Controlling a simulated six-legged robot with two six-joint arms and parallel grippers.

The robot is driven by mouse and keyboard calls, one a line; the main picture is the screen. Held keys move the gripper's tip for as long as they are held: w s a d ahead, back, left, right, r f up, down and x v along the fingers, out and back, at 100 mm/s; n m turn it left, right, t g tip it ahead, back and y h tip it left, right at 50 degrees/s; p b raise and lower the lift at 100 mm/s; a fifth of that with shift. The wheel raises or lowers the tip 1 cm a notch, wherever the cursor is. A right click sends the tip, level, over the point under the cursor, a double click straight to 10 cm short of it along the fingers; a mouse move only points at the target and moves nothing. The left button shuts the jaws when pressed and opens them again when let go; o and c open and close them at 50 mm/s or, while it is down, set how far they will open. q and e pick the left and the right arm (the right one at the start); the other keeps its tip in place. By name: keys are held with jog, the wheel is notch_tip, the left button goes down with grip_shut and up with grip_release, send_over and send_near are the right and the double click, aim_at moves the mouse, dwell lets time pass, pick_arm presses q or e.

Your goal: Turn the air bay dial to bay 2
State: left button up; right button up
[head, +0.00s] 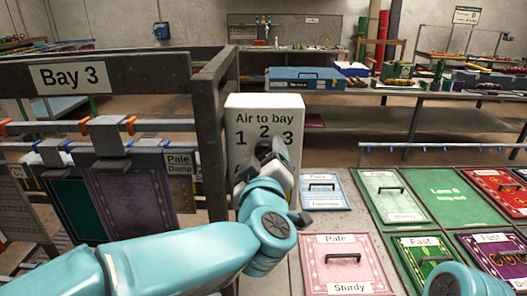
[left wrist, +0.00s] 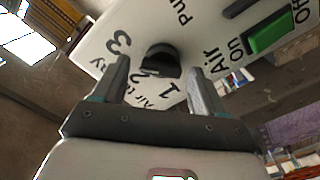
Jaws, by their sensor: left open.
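A white control box (head: 262,113) labelled "Air to bay" with 1, 2 and 3 stands beside a dark rack post. The black air bay dial (left wrist: 162,60) shows in the left wrist view, near the numbers 1, 2 and 3; I cannot tell which number it points at. My left gripper (head: 268,150) is in front of the box and hides most of the dial in the head view. In the left wrist view the left gripper (left wrist: 160,78) is open, one finger to each side of the dial; I see no clear contact. My right gripper is not in view.
A green air switch (left wrist: 270,33) marked On and Off is on the same box. A rack labelled Bay 3 (head: 75,76) with hanging rugs stands at left. Rug panels with handles, such as a pink one (head: 345,280), lie right of the box. A workbench (head: 400,93) stands behind.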

pick_arm(q)
jog(key=shift+w+f, duration=0.1)
jog(key=shift+w, duration=0.35)
jog(key=shift+s, duration=0.1)
jog(key=c, duration=1.1)
jog(key=shift+o, duration=0.2)
jog(key=shift+f+n+b, duration=0.15)
jog(key=shift+n+b, duration=0.75)
jog(key=shift+b, duration=0.05)
jog(key=n+b, duration=0.2)
jog(key=shift+a+n, duration=0.1)
jog(key=shift+n, duration=0.2)
jog(key=n+b, duration=0.2)
jog(key=n, duration=0.1)
jog(key=shift+n+b, duration=0.65)
jog(key=shift+n, duration=0.45)
